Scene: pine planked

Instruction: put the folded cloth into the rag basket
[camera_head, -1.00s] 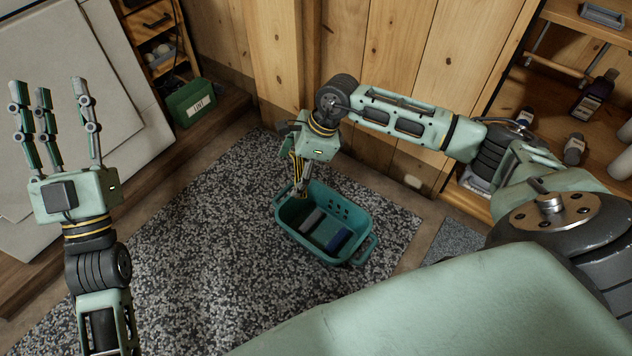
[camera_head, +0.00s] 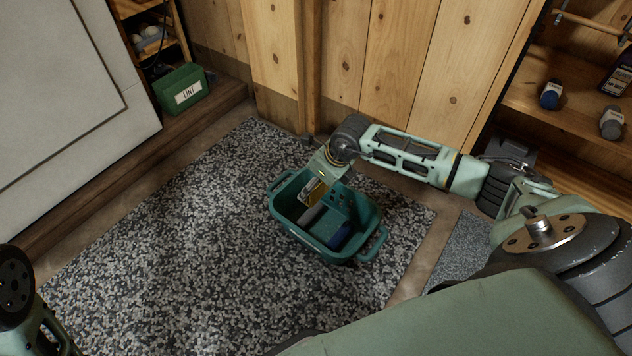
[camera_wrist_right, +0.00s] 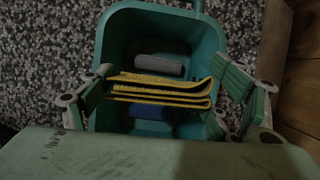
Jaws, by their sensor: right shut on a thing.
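The teal rag basket (camera_head: 287,222) stands on the speckled mat, and it fills the middle of the right wrist view (camera_wrist_right: 112,40). My right gripper (camera_head: 314,192) reaches down into its far left part. The right wrist view shows the gripper (camera_wrist_right: 162,92) shut on the folded cloth (camera_wrist_right: 160,88), a stack of layers with yellow edges. The cloth is over or within the basket's opening; its exact height is unclear. My left gripper is out of view; only part of that arm shows at lower left.
A grey roll (camera_wrist_right: 159,65) and a blue roll (camera_wrist_right: 150,111) lie in the basket. A green box labelled LINT (camera_head: 183,90) stands on the wooden ledge at the back left. Shelves with bottles (camera_head: 612,122) are at right. The mat (camera_head: 190,240) around the basket is clear.

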